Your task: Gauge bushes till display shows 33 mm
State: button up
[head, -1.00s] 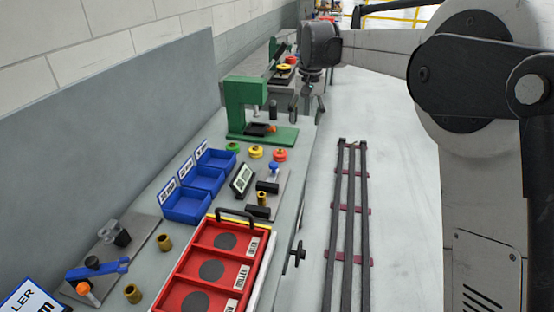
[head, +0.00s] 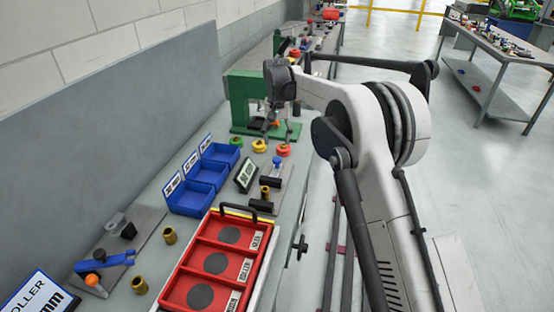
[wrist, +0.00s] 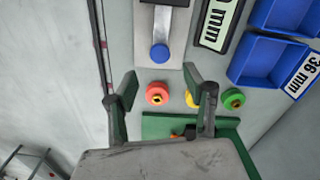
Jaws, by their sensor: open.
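A brass bush (head: 265,192) stands between the dark blocks of the gauge (head: 278,180), which has a blue knob; the knob also shows in the wrist view (wrist: 160,53). Two more brass bushes, a farther one (head: 169,235) and a nearer one (head: 139,285), stand on the bench at the left. The display (head: 245,177) stands left of the gauge. In the wrist view the display (wrist: 217,22) is cut off; only "0 mm" is readable. My gripper (wrist: 160,92) is open and empty, above the bench near the buttons, partly before the green press.
Blue bins (head: 188,197) carry size labels; one reads 36 mm. Red (wrist: 157,93), yellow (wrist: 192,98) and green (wrist: 232,98) buttons lie near the green press (head: 240,100). A red three-compartment tray (head: 182,290) stands in front. A blue clamp fixture (head: 105,262) is at left.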

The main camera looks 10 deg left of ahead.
aim_at(277, 158)
notch_tip(277, 158, down, 10)
jog(key=shift+r+p, duration=0.25)
jog(key=shift+p, duration=0.1)
grip_shut()
dwell(0.3)
